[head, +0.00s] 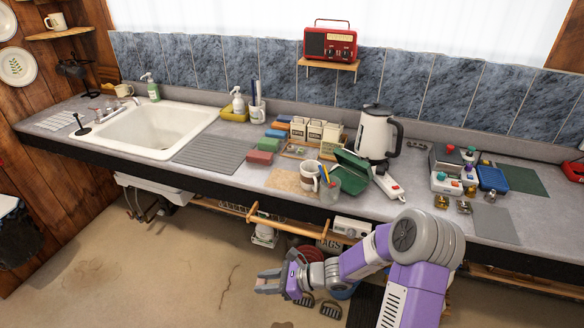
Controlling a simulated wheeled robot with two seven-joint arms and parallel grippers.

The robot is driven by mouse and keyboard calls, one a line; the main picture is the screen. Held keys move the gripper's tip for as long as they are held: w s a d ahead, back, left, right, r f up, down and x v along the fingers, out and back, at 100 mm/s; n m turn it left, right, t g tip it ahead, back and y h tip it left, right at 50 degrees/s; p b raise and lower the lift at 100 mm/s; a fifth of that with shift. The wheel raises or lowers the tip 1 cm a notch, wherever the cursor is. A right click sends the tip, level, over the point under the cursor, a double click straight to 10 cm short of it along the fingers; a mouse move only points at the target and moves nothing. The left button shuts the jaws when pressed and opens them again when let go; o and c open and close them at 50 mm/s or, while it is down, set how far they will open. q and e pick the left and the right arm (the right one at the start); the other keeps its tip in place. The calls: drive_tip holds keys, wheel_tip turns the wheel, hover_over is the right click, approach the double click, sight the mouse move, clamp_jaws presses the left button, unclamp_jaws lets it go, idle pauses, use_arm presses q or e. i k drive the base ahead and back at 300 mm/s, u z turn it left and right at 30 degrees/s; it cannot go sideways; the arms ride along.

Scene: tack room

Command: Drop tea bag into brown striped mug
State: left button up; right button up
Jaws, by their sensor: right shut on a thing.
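A pale mug (309,178) stands upright near the counter's front edge, on or beside a tan mat (286,181). It is the likeliest brown striped mug, but its stripes are too small to be sure of. My right gripper (268,282) is in front of the counter, over the floor in the picture, well apart from the mug. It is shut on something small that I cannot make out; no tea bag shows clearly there. Labelled boxes (314,132) stand on a wooden tray behind the mug. My left gripper is not in view.
A kettle (375,137) stands behind. Coloured blocks (261,157) lie to the left. The grey drying mat (206,154) is bare.

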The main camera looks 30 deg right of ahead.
sight(310, 181)
drive_tip(key=z, duration=0.4)
drive_tip(key=i, duration=0.8)
drive_tip(key=z, duration=0.6)
